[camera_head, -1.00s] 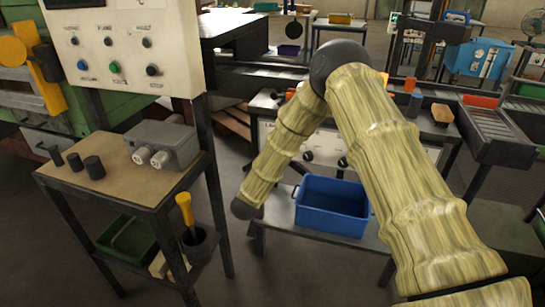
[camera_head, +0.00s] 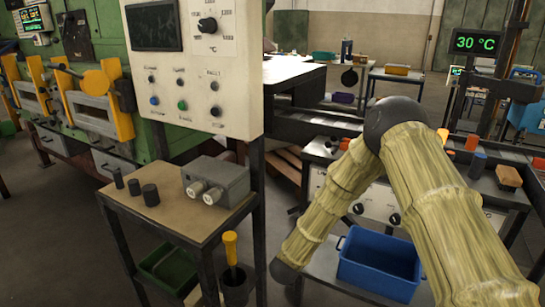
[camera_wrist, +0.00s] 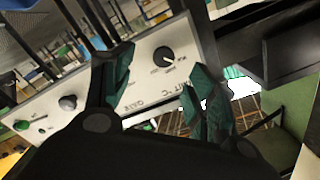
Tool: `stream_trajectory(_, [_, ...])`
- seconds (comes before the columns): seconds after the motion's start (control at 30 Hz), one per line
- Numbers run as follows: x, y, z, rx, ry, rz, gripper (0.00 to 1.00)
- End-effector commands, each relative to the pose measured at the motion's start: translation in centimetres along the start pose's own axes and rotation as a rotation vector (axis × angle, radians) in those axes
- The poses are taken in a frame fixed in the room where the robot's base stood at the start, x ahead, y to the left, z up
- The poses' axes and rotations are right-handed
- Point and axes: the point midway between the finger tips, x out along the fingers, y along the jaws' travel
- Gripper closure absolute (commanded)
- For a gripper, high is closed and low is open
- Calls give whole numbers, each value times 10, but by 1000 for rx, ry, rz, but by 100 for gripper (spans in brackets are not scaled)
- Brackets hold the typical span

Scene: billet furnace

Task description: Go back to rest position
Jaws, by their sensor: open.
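My gripper (camera_wrist: 160,95) shows in the wrist view with its two green-padded fingers spread apart and nothing between them. Behind the fingers is a white control panel with a black knob (camera_wrist: 164,57), tilted in that view. In the head view my sleeved arm is bent at the right, and the gripper itself does not show there. The control panel (camera_head: 222,90) stands left of my arm, with a dark screen, a knob and several buttons.
A small table (camera_head: 165,215) holds a grey box (camera_head: 215,182) and several black cylinders. A blue bin (camera_head: 378,268) sits low behind my arm. The green furnace (camera_head: 95,30) is at the left, and a 30 °C display (camera_head: 476,43) at the right. Bare floor (camera_head: 60,250) shows front left.

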Motion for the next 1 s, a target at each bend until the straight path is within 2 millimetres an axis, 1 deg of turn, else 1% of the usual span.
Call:
stream_trajectory(0.07, [-14,22,14,-62,-83,4,42])
stream_trajectory(0.17, [-40,60,39,-166,-230,10,42])
stream_trajectory(0.2, [-53,76,48,-210,-296,13,42])
stream_trajectory(0.27, [-73,102,60,-278,-391,19,42])
stream_trajectory(0.3, [-88,120,66,-321,-454,25,42])
stream_trajectory(0.37, [-110,144,74,-383,-546,31,42])
stream_trajectory(0.4, [-126,162,78,-424,-607,38,42])
stream_trajectory(0.47, [-150,186,81,-483,-697,47,42])
stream_trajectory(0.5, [-166,202,82,-522,-756,53,42])
stream_trajectory(0.57, [-192,226,82,-578,-844,64,42])
stream_trajectory(0.6, [-210,242,80,-614,-903,70,42])
stream_trajectory(0.63, [-223,253,78,-640,-947,76,42])
stream_trajectory(0.73, [-267,288,67,-725,-1091,95,42])
stream_trajectory(0.77, [-280,299,63,-749,-1133,102,42])
stream_trajectory(0.8, [-298,311,56,-780,-1190,109,42])
stream_trajectory(0.87, [-325,329,45,-825,-1275,121,42])
stream_trajectory(0.9, [-342,340,36,-852,-1328,130,42])
stream_trajectory(1.0, [-379,362,16,-909,-1446,147,42])
